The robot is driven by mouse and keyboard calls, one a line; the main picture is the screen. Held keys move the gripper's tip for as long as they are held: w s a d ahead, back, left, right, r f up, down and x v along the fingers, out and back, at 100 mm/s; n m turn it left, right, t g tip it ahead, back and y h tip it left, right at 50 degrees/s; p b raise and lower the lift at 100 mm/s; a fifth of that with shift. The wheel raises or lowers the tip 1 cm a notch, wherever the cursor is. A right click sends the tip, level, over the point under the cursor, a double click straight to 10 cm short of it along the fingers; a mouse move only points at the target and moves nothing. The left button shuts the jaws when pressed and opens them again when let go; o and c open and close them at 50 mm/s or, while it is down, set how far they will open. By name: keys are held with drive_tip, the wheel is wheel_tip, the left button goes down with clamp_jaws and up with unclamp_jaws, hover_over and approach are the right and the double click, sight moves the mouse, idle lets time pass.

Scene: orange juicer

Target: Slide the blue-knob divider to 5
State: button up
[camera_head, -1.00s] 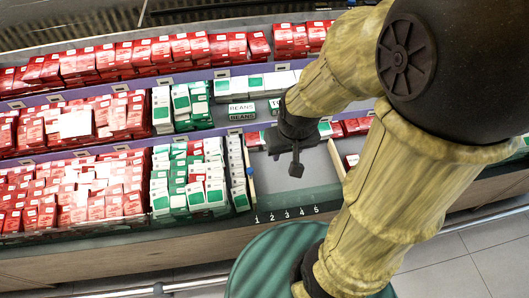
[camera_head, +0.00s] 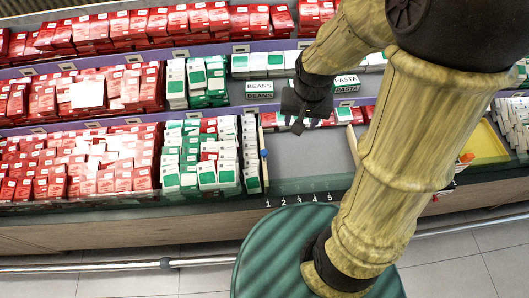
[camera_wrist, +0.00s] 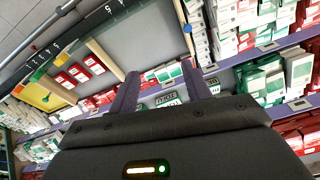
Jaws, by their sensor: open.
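The blue-knob divider is a thin pale wooden strip (camera_head: 263,140) on the grey lower shelf, with its blue knob (camera_head: 264,153) near the front end. It stands beside the white-and-green boxes, in line with the 1 of the printed scale (camera_head: 298,200) on the front edge. The divider also shows at the top of the wrist view (camera_wrist: 181,12). My gripper (camera_head: 297,118) is open and empty above the back of the shelf, right of the divider and apart from it. Its two fingers (camera_wrist: 160,72) show in the wrist view with nothing between them.
Bare grey shelf (camera_head: 308,160) lies right of the blue-knob divider, up to a second wooden divider (camera_head: 353,143). A divider with an orange knob (camera_head: 467,157) borders a yellow shelf section (camera_head: 488,145). White-and-green boxes (camera_head: 225,165) stand close left. Beans boxes (camera_head: 259,90) sit on the shelf above.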

sight(264, 152)
drive_tip(key=w+a+f+m+g+b, duration=0.2)
drive_tip(key=w+a+f+m+b, duration=0.4)
drive_tip(key=w+a+f, duration=0.2)
wheel_tip(264, 152, down, 5)
drive_tip(key=shift+w+a+r+m, duration=0.2)
drive_tip(key=shift+w+m, duration=0.1)
drive_tip(key=shift+w, duration=0.75)
drive_tip(key=shift+f, duration=0.1)
wheel_tip(264, 152, down, 17)
drive_tip(key=shift+f, duration=0.1)
clamp_jaws()
